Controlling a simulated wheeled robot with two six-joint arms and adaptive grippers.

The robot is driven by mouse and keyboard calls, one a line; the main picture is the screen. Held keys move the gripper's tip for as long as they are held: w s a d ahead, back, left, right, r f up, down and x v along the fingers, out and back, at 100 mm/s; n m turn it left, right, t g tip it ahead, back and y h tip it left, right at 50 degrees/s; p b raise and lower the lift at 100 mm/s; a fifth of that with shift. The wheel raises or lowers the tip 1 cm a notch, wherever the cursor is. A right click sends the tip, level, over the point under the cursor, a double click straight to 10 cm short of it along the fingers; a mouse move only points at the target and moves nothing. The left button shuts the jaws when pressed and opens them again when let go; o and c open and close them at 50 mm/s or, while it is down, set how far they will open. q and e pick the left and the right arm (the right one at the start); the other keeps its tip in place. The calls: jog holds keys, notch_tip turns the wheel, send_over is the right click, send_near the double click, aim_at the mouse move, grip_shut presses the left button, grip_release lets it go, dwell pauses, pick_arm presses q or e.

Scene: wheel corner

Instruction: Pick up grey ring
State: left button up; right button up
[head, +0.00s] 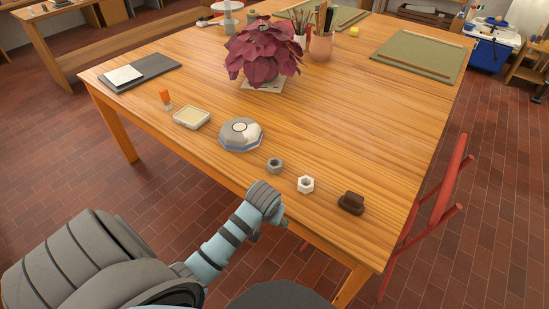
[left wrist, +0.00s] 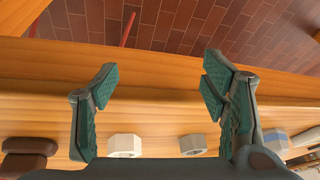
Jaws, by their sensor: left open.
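The grey ring (head: 275,165) is a small hexagonal nut-like ring lying near the front edge of the table (head: 370,110). A similar white ring (head: 306,184) lies to its right. In the left wrist view, the grey ring (left wrist: 193,144) and the white ring (left wrist: 124,145) show low between and below the fingers. My left gripper (left wrist: 160,84) is open, with nothing between its fingertips. In the head view, the end of my left arm is at the table's front edge, just nearer than the grey ring and apart from it. My right gripper is not in view.
A dark brown block (head: 351,203) lies right of the white ring. A shallow dish (head: 191,117) and a potted plant (head: 262,52) stand farther off. The table's right side is mostly clear.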

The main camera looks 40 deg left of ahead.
pick_arm(q)
notch_tip(320, 180, up, 5)
jog(key=w, duration=0.3)
jog(key=n+y, duration=0.1)
jog(key=n, duration=0.4)
send_near(275, 163)
jog(key=shift+n, duration=0.3)
jog(key=b+x, duration=0.5)
jog(key=x, duration=0.4)
jog(key=shift+a, duration=0.1)
jog(key=shift+r, duration=0.1)
jog(key=shift+c, duration=0.3)
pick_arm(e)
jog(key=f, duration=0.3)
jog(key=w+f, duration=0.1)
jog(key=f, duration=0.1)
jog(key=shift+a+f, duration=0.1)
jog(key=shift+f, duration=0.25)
pick_arm(q)
jog(key=c, duration=1.2)
jog(key=shift+r, duration=0.15)
